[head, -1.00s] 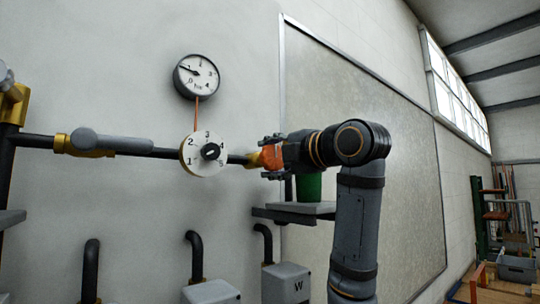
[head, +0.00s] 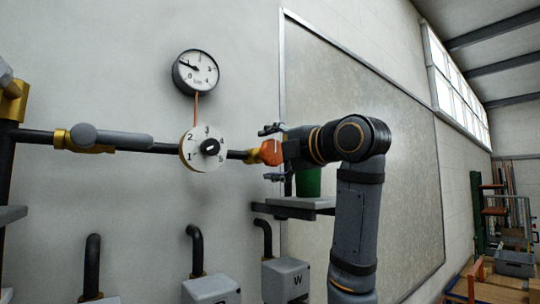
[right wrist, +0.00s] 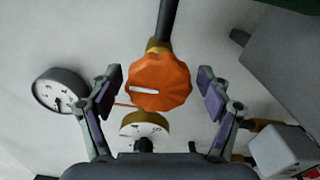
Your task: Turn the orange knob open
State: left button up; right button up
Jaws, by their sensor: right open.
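The orange knob (head: 271,152) sits on the dark pipe on the wall, right of the white numbered dial. It also shows in the right wrist view (right wrist: 160,82), lobed, with a white mark on its face pointing left in that picture. My right gripper (head: 268,152) is open around the knob. In the right wrist view its fingers (right wrist: 159,80) stand on both sides of the knob with a clear gap on each side. The left gripper is out of view.
The white dial (head: 203,148) and a round gauge (head: 196,72) are left of the knob. A grey-handled valve (head: 110,138) is further left. Below the gripper are a shelf (head: 290,207) with a green container (head: 308,183) and a grey box (head: 286,280).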

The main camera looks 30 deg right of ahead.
jog(key=s, duration=1.2)
jog(key=shift+d, duration=0.45)
jog(key=shift+w, duration=0.1)
